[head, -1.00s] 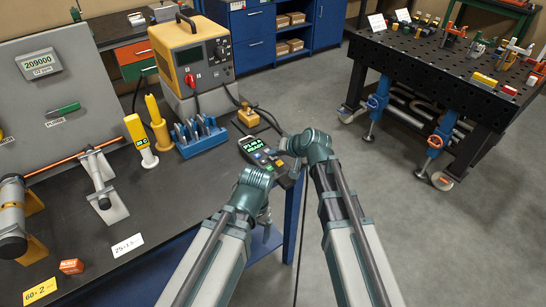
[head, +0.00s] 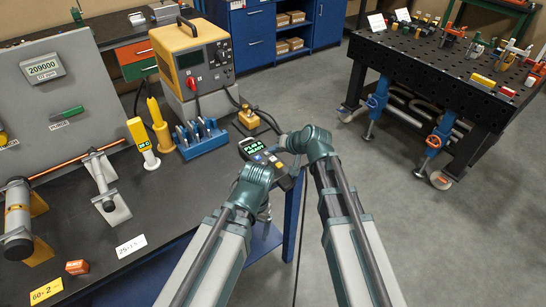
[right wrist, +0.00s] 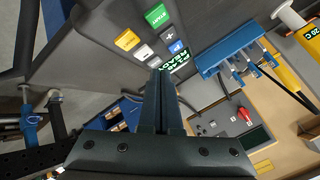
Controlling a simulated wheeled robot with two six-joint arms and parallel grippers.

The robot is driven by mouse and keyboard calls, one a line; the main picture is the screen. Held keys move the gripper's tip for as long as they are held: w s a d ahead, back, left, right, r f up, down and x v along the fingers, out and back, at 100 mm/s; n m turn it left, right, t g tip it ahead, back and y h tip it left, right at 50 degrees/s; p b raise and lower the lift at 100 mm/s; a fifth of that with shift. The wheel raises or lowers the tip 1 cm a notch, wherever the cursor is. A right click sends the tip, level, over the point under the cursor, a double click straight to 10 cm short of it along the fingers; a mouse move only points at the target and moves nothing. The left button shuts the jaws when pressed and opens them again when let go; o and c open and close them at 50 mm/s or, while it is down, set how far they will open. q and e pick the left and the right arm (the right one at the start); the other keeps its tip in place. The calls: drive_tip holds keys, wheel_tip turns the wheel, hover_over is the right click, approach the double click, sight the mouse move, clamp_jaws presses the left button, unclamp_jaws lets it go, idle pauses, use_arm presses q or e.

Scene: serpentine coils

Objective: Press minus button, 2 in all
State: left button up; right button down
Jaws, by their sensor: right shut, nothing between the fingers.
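A black perforated table (head: 440,75) is at the right. Open floor lies between.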

wheel_tip(320, 180, up, 4)
drive_tip(key=p, duration=0.3)
drive_tip(key=shift+r, duration=0.1)
use_arm(q)
wheel_tip(320, 180, up, 4)
idle(0.3)
use_arm(e)
drive_tip(key=s+d+f+n+g+h, duration=0.1)
drive_tip(key=s+f+g+h, duration=0.1)
drive_tip(key=s, duration=0.6)
drive_tip(key=s+d+f+n+g+h, duration=0.2)
drive_tip(key=s+h, duration=0.1)
drive_tip(key=s, duration=0.6)
drive_tip(key=s+d+f+n+g+h, duration=0.1)
drive_tip(key=s+d+f+g+h, duration=0.1)
drive_tip(key=s, duration=0.6)
drive_tip(key=shift+s+d+f+g+h, duration=0.25)
drive_tip(key=shift+s+f+g+h, duration=0.1)
drive_tip(key=shift+g, duration=0.25)
use_arm(q)
drive_tip(key=shift+c, duration=0.4)
